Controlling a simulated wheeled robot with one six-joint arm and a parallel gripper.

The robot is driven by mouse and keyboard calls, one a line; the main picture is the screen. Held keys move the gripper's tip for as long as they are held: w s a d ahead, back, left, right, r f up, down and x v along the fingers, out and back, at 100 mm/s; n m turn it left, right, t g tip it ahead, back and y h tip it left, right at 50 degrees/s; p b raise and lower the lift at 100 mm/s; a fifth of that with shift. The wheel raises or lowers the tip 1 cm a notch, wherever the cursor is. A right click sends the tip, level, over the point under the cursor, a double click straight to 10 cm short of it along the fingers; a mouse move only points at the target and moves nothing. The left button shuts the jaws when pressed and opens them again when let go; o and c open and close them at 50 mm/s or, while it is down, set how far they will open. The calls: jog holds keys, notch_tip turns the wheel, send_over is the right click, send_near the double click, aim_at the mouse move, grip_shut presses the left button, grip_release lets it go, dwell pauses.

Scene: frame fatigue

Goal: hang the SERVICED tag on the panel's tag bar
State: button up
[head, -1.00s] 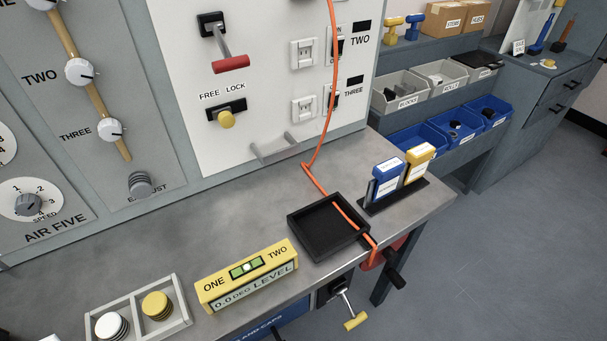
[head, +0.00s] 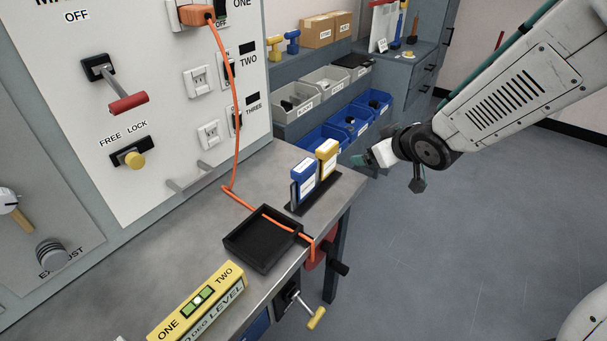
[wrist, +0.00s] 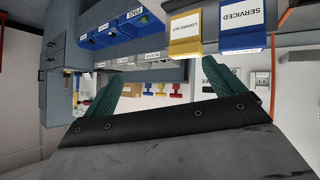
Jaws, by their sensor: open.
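The SERVICED tag is blue with a white label (head: 304,180) and stands in a dark holder (head: 332,190) at the bench's right end. It also shows in the wrist view (wrist: 241,20), at the upper right. A yellow LOCKED OUT tag (head: 327,156) stands beside it, and shows in the wrist view (wrist: 185,28) too. The tag bar (head: 196,178) is a grey bar low on the white panel, with nothing on it. My gripper (head: 359,160) is to the right of the holder, apart from the tags. Its teal fingers (wrist: 162,74) are open with nothing between them.
A black tray (head: 262,240) and a yellow level (head: 200,300) lie on the bench. An orange cord (head: 236,120) runs from the panel down across the tray to the bench edge. Blue bins (head: 350,122) stand on a shelf behind. Bare bench (head: 150,240) lies below the panel.

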jog(key=w+a+f+n+y, duration=0.1)
jog(key=a+f+n+y, duration=0.1)
jog(key=a+f+y, duration=0.4)
jog(key=n+g+y, duration=0.1)
jog(key=n+y, duration=0.1)
jog(key=y, duration=0.1)
send_near(299, 166)
jog(key=shift+w+a+f, duration=1.1)
jog(key=shift+w, duration=0.1)
jog(key=x, duration=0.7)
jog(key=shift+w+a+r, duration=0.15)
jog(key=shift+w+r, duration=0.1)
jog(key=shift+w, duration=0.05)
jog(key=c, duration=1)
